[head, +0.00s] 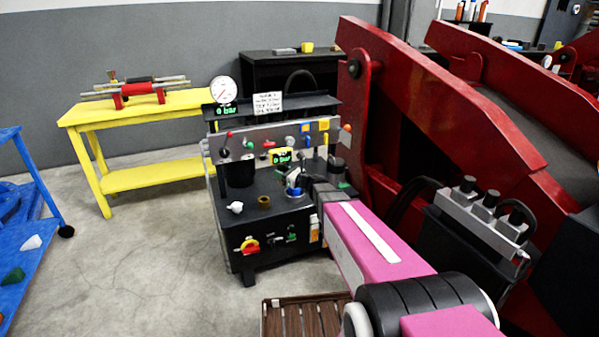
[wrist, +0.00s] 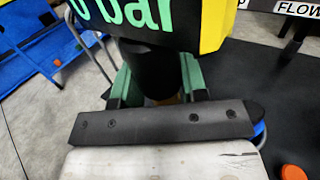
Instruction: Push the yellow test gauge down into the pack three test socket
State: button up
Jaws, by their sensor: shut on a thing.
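The yellow test gauge (head: 281,156) stands above the black power unit's top in the head view, its green digits reading 0 bar. In the wrist view the gauge (wrist: 214,26) fills the top edge, with its black body going down between my green finger pads. My gripper (wrist: 157,80) is shut on that black body. In the head view my gripper (head: 294,181) is small, just below the gauge display. The gauge's lower end is mostly hidden by my gripper. I cannot make out the pack three test socket or whether the gauge touches it.
The black unit (head: 262,230) carries a round dial (head: 223,90), levers and coloured knobs along its back panel. A white fitting (head: 235,207) and a brown ring (head: 264,201) sit on its top. Large red beams (head: 430,90) stand close on the right. A yellow bench (head: 150,180) is behind left.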

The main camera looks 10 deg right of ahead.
jog(key=w+a+f, duration=0.5)
jog(key=a, duration=0.3)
jog(key=shift+w+a, duration=0.25)
jog(key=shift+a, duration=0.05)
jog(key=shift+f, duration=0.2)
jog(key=shift+f, duration=2.75)
jog(key=shift+f, duration=2.25)
jog(key=o, duration=1.2)
jog(key=shift+d, duration=0.15)
